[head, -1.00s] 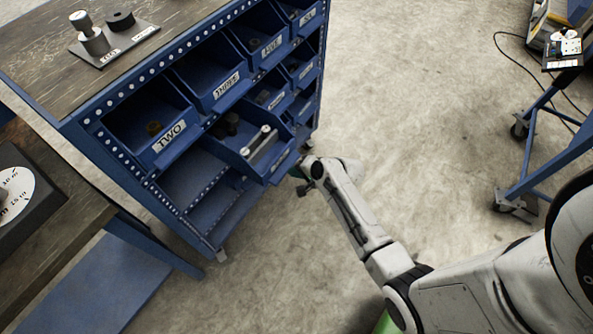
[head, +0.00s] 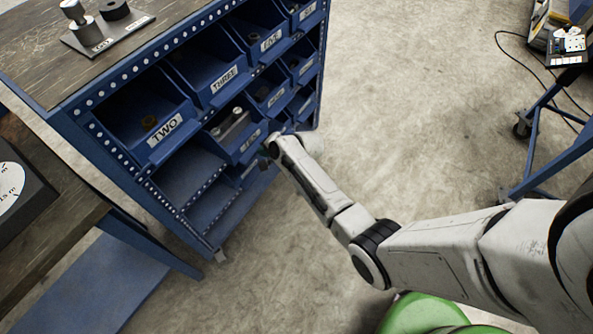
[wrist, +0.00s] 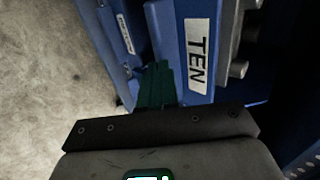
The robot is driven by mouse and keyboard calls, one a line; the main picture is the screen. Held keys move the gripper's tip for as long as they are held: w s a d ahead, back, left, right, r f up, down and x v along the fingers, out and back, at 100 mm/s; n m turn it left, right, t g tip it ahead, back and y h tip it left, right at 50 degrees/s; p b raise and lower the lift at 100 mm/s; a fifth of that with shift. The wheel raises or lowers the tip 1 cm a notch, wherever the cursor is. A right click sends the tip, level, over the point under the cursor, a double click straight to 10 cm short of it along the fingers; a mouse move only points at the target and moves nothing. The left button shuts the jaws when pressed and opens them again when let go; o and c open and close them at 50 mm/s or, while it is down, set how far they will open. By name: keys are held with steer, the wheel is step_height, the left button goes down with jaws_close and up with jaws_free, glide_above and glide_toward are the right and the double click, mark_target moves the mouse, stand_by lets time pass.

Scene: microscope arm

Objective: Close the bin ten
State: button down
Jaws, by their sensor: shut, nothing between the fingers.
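The blue bin ten (head: 240,154) sits in the second row of the rack, below bin three, with metal cylinders inside. Its front looks about in line with the bins beside it. In the wrist view its front (wrist: 168,32) carries the "TEN" label (wrist: 197,52). My gripper (head: 265,158) is at the front of this bin, partly hidden by my wrist in the head view. In the wrist view its dark green fingers (wrist: 157,84) are together and empty, against or very close to the bin's front; I cannot tell if they touch.
The blue rack (head: 215,248) holds several other bins, with bin two (head: 165,148) at the left and bin three (head: 222,93) above. An open empty slot lies left of bin ten. A blue cart (head: 545,165) stands at the right. The floor (head: 400,110) between is clear.

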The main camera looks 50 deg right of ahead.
mark_target(250, 144)
steer(key=w+b, duration=0.1)
steer(key=w, duration=0.2)
steer(key=shift+w+a+f, duration=0.1)
steer(key=shift+w+f, duration=0.05)
steer(key=shift+w, duration=0.25)
steer(key=shift+w+b, duration=0.3)
steer(key=shift+w, duration=0.15)
